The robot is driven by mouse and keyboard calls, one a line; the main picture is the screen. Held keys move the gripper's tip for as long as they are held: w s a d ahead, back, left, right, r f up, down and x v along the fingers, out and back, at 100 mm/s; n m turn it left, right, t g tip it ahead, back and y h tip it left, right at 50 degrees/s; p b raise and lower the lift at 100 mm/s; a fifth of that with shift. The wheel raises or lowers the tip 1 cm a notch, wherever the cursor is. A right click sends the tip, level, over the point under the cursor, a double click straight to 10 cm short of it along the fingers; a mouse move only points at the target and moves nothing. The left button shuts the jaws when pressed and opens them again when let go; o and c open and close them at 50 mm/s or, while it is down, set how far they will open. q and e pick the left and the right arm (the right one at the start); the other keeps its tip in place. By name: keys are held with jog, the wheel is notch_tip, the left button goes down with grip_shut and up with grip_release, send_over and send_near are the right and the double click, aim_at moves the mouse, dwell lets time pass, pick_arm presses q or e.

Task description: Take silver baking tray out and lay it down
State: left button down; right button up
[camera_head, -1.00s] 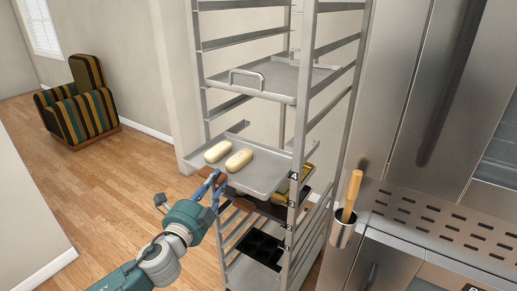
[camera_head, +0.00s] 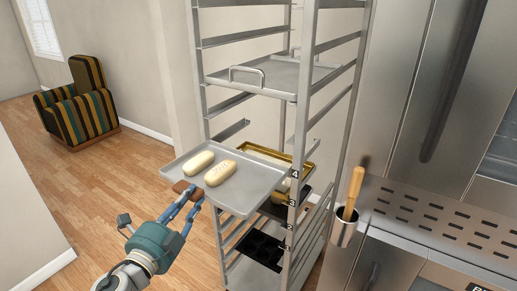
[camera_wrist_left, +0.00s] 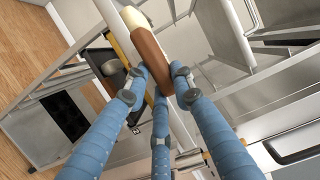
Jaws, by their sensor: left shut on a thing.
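The silver baking tray (camera_head: 245,192) carries two pale bread loaves (camera_head: 220,173). It is out in front of the rack (camera_head: 305,140), slightly tilted in the picture, with its right corner by the rack's post. My left gripper (camera_head: 187,201) is shut on the tray's near left edge. A small brown piece (camera_head: 183,187) shows at that edge by the fingers. The left wrist view shows the blue fingers (camera_wrist_left: 160,85) close around a brown, cream-ended piece (camera_wrist_left: 147,45); I cannot tell what it is. My right gripper is in neither view.
Inside the rack are a gold-rimmed tray (camera_head: 270,153), a dark mould tray (camera_head: 262,250) lower down, and a handled silver tray (camera_head: 275,75) above. A holder with a wooden-handled tool (camera_head: 343,228) hangs at right. Wooden floor (camera_head: 110,190) is free at left.

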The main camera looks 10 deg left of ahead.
pick_arm(q)
jog(key=s, duration=0.1)
jog(key=s+a, duration=0.1)
jog(key=s, duration=0.1)
jog(key=shift+s+a+r+b, duration=0.1)
jog(key=shift+s+a+b, duration=0.15)
jog(key=shift+s+b, duration=0.15)
